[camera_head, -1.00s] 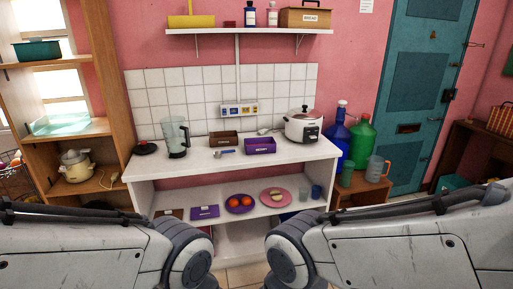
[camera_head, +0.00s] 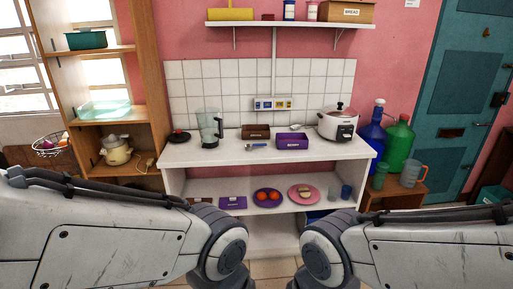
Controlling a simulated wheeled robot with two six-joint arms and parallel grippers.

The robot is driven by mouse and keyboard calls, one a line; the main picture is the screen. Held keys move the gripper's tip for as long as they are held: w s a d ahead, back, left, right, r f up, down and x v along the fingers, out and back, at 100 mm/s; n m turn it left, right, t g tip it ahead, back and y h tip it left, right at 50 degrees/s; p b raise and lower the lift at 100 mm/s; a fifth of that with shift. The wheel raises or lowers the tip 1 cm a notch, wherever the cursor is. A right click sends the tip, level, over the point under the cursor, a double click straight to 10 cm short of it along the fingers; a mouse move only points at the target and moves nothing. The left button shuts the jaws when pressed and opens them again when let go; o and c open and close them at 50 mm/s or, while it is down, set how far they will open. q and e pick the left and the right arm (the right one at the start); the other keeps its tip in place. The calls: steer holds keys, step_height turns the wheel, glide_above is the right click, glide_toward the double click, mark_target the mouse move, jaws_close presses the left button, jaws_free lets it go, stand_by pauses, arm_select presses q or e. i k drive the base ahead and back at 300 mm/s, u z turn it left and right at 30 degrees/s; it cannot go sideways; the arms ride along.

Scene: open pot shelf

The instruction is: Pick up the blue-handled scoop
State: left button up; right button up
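A small scoop with a blue handle (camera_head: 257,146) lies on the white countertop (camera_head: 222,155), in front of a brown box and just left of a purple tray. My two arms come in from the lower left and lower right. Their white links and grey joints fill the bottom of the view, well short of the counter. Neither gripper shows in the view.
On the counter stand a blender (camera_head: 210,130), a black-lidded item (camera_head: 179,136), a brown box (camera_head: 256,132), a purple tray (camera_head: 292,142) and a rice cooker (camera_head: 338,124). The shelf below holds plates and cups. Large bottles (camera_head: 398,145) stand at the right. The counter's front edge is clear.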

mark_target(248, 146)
steer(key=u, duration=0.45)
steer(key=i, duration=2.45)
steer(key=z, duration=0.2)
